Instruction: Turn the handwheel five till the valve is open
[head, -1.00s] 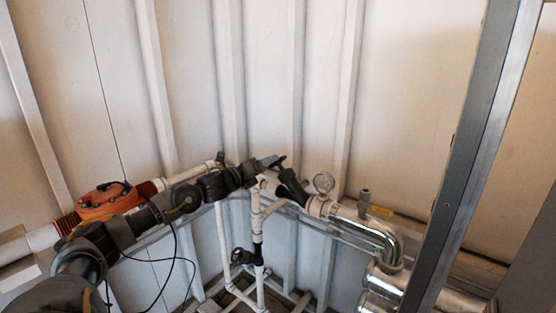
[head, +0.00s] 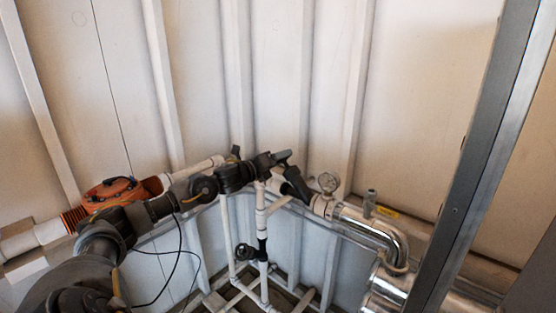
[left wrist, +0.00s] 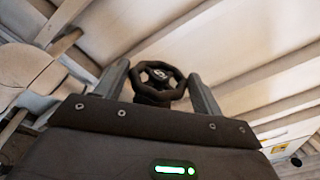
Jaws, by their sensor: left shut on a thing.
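A black handwheel (left wrist: 160,80) with a pale mark like a 5 on its hub shows in the left wrist view. It sits between the two grey fingers of my left gripper (left wrist: 159,88), which is shut on its rim. In the head view my left gripper (head: 276,158) reaches in from the left to the pipe run at the corner. The black valve body (head: 295,184) lies just below and right of the fingers. The wheel itself is mostly hidden there by the gripper. My right gripper is out of view.
A second dark handwheel (head: 245,252) sits lower on a white vertical pipe (head: 262,228). A pressure gauge (head: 328,182) and shiny bent pipe (head: 372,232) lie right of the valve. An orange unit (head: 112,192) is behind my arm. A grey steel post (head: 466,170) stands at right.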

